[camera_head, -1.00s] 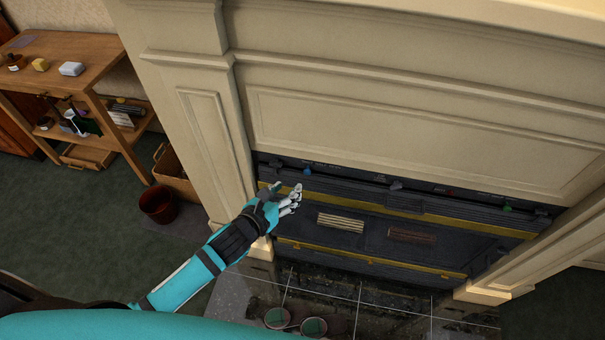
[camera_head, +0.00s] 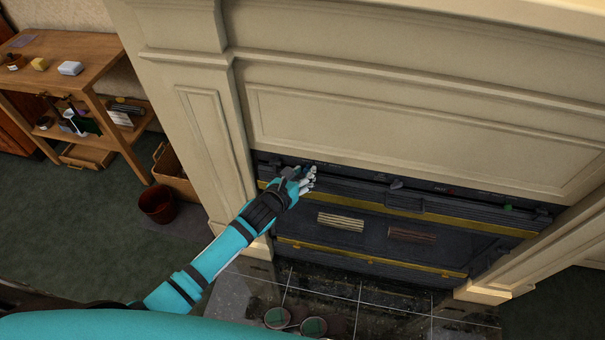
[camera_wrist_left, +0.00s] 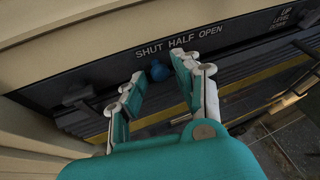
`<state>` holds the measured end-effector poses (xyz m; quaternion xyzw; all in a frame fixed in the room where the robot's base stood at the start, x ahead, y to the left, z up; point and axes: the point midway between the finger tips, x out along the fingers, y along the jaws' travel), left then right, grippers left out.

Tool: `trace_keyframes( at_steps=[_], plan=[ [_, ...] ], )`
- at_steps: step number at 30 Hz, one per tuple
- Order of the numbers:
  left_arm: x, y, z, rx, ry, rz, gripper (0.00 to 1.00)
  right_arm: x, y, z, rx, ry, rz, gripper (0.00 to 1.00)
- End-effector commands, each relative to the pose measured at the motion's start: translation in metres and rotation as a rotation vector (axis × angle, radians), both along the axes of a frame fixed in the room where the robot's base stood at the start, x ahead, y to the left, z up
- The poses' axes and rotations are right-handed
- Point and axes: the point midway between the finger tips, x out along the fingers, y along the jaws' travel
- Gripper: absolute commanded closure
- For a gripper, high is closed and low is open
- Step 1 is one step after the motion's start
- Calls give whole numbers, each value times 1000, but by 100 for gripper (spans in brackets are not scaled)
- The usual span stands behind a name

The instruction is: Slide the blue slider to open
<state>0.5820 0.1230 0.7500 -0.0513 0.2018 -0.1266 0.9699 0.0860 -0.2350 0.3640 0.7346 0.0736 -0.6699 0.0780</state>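The blue slider (camera_wrist_left: 159,72) is a small round blue knob on the dark control strip of the fireplace front, below the printed words SHUT HALF OPEN. In the left wrist view it sits under the gap between SHUT and HALF, beyond and between the fingertips. My left gripper (camera_wrist_left: 157,80) is open, with its fingers spread on either side of the knob; I cannot tell whether they touch it. In the head view my left gripper (camera_head: 309,177) is at the upper left of the fireplace front and mostly hides the knob. My right gripper is not in view.
A dark lever (camera_wrist_left: 78,95) stands left of the knob. A grey knob (camera_head: 397,184) and a green knob (camera_head: 508,207) sit farther right on the strip. The cream mantel (camera_head: 400,130) overhangs it. A wooden side table (camera_head: 90,65) and red bucket (camera_head: 158,203) stand left.

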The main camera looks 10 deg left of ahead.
Motion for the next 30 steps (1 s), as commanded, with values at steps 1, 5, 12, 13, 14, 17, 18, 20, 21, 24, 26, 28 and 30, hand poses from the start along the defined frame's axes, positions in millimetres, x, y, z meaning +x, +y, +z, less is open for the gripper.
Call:
trace_keyframes(
  at_steps=[1,5,12,13,14,17,18,20,21,24,26,28,30],
  plan=[
    [0,0,0,0,0,0,77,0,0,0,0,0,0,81],
    [0,0,0,0,0,0,94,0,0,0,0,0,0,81],
    [0,0,0,0,0,0,100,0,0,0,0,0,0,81],
    [0,0,0,0,0,0,100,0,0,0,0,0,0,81],
    [0,0,0,0,0,0,100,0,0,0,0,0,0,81],
    [0,0,0,0,1,0,100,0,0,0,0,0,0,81],
    [0,-1,0,0,1,0,100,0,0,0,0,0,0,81],
    [0,-7,0,0,1,-1,100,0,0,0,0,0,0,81],
    [0,-14,0,-3,2,-2,100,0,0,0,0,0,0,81],
    [-1,-36,-1,-3,2,-2,100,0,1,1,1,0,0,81],
    [-1,-49,-1,-1,3,-3,100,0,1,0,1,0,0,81],
    [0,-61,-1,-1,2,-2,100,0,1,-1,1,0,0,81],
    [0,-69,-2,0,3,0,100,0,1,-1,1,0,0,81]
  ],
)
